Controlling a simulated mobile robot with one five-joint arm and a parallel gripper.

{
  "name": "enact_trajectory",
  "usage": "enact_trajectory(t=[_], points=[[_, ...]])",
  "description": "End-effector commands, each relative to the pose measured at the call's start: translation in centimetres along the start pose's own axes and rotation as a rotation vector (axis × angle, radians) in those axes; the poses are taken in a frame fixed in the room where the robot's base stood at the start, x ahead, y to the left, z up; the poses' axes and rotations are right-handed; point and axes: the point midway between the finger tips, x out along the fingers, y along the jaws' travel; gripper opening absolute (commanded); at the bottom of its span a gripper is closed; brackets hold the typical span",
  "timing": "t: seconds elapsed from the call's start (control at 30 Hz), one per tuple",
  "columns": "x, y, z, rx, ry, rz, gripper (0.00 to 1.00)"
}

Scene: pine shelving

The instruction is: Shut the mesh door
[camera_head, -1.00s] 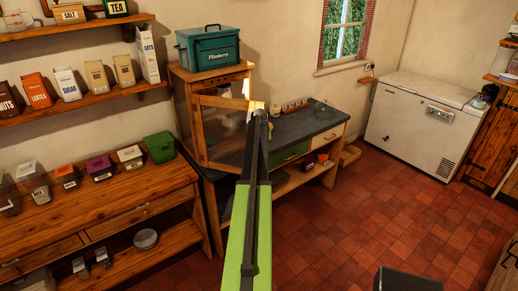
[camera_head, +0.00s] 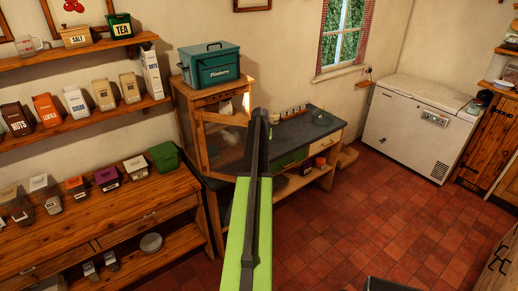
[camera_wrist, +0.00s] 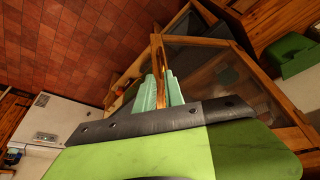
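The mesh door (camera_head: 226,146) is a wooden-framed panel on the front of the wooden cabinet (camera_head: 188,103) on the dark counter. It stands partly open; part of the cabinet's inside shows above it. My gripper (camera_head: 261,113) is at the door's free right edge, with its fingers mostly hidden behind my arm in the head view. In the wrist view, the pale green fingers of my gripper (camera_wrist: 159,91) lie on both sides of the door's wooden edge, apparently closed on it. The mesh door's dark panel (camera_wrist: 207,70) stretches away to the right there.
A teal bin (camera_head: 210,64) sits on top of the cabinet. The counter (camera_head: 312,128) extends right of the door, with small items along its back. A pine shelf unit (camera_head: 110,215) stands at left. Red tiled floor (camera_head: 400,225) is clear toward the white chest freezer (camera_head: 418,125).

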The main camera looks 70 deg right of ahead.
Motion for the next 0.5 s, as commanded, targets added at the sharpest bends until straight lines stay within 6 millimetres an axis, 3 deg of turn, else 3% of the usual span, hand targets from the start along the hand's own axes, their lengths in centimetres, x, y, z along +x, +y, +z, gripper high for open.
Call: enact_trajectory(t=[0.13,0.23,0.3,0.37,0.5], points=[[-0.6,2.4,-0.5,-0.109,0.057,0.105,0.0],[-2.0,5.6,0.3,-0.253,0.106,0.278,0.0],[-2.1,6.6,1.4,-0.385,0.141,0.408,0.0],[-2.1,6.5,2.4,-0.507,0.168,0.516,0.0],[-1.8,4.0,4.6,-0.787,0.229,0.74,0.0]])
